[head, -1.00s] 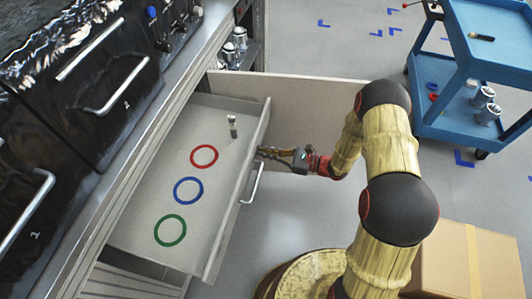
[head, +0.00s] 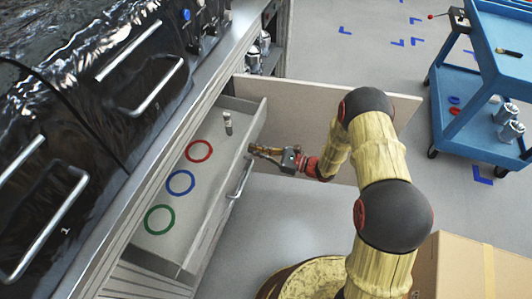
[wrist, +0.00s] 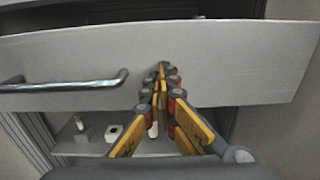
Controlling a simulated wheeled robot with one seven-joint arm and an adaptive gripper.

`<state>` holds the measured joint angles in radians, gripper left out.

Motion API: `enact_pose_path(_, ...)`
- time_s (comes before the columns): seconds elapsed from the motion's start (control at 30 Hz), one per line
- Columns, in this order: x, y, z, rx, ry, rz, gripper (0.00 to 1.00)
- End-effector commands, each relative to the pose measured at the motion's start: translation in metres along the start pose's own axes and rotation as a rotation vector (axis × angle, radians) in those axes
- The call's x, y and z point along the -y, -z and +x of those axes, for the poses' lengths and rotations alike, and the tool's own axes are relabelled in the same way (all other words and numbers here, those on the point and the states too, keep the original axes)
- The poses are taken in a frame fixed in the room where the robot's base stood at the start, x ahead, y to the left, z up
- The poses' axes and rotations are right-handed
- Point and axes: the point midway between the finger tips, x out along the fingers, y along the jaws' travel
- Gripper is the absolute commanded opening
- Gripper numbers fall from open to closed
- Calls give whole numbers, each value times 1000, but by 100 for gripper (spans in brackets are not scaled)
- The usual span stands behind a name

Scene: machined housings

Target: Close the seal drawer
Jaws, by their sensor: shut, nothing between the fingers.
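The seal drawer (head: 189,262) stands partly open from the bench in the head view. Inside it lie a red ring (head: 199,151), a blue ring (head: 181,183) and a green ring (head: 160,220), with a small metal cylinder (head: 228,124) at the far end. Its bar handle (head: 240,180) is on the outer front. My gripper (head: 252,149) is shut and empty, its tips at the drawer front beyond the handle. In the wrist view the fingertips (wrist: 163,68) meet or nearly meet the front panel (wrist: 220,65), right of the handle (wrist: 70,86).
An open pale door panel (head: 310,108) stands behind my arm. A blue cart (head: 470,90) with rings and metal parts is at right. A cardboard box (head: 465,265) sits at lower right. Black machine fronts (head: 60,110) line the left. Floor in front of the drawer is clear.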

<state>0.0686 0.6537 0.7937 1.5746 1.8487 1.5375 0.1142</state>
Motion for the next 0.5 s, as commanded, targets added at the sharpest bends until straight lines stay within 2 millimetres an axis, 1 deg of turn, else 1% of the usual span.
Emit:
enact_pose_path(0.03, -2, 0, 11, 0, -5, -1, 0)
enact_pose_path(0.5, -1, 0, 100, 2, -3, -1, 0)
